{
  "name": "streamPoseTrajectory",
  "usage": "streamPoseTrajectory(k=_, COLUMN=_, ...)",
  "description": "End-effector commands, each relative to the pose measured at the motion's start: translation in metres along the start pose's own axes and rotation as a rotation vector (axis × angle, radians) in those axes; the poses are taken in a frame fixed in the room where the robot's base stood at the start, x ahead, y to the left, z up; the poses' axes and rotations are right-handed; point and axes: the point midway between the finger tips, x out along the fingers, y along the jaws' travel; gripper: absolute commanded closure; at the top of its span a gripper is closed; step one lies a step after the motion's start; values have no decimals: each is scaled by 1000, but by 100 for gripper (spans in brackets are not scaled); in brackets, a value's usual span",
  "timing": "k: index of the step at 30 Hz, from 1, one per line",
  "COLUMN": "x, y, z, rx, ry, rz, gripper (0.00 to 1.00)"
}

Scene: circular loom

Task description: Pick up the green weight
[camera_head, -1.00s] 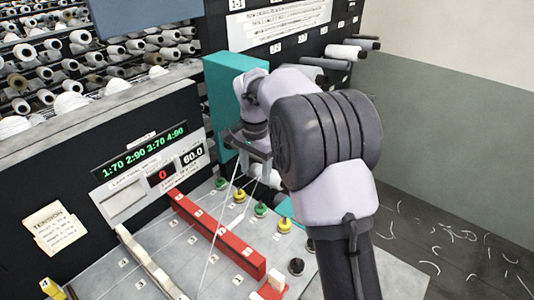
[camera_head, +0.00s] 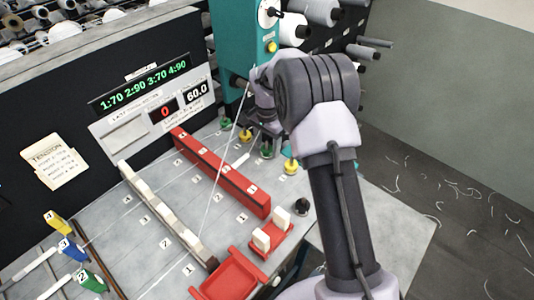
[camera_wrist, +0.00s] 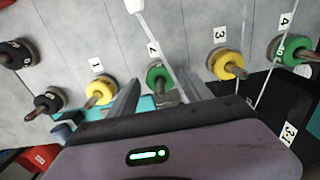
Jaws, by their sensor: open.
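Two green weights with upright pegs show. One green weight (camera_wrist: 158,76) by label 2 lies between and just beyond my fingertips in the wrist view; it also shows in the head view (camera_head: 267,152), partly behind my gripper. The other green weight (camera_wrist: 292,50) is by label 4 at the right of the wrist view, and shows at the back of the row in the head view (camera_head: 226,122). My gripper (camera_wrist: 160,92) is open and empty, with one finger on each side of the label 2 weight. Whether the fingers touch it, I cannot tell.
Yellow weights (camera_wrist: 99,93) (camera_wrist: 227,63) stand on both sides of the nearer green one. Black weights (camera_wrist: 48,99) stand farther left. A red bar (camera_head: 222,172) and red tray (camera_head: 232,278) lie on the panel. A teal post (camera_head: 232,50) rises behind.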

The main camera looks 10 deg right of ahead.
Motion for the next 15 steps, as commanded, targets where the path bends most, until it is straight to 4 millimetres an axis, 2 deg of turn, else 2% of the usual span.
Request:
streamPoseTrajectory(k=1, x=4, y=0, z=0, rx=-1, ry=1, rz=-1, gripper=42)
streamPoseTrajectory(k=6, x=2, y=0, z=0, rx=-1, ry=1, rz=-1, gripper=44)
streamPoseTrajectory(k=15, x=2, y=0, z=0, rx=-1, ry=1, rz=-1, gripper=100)
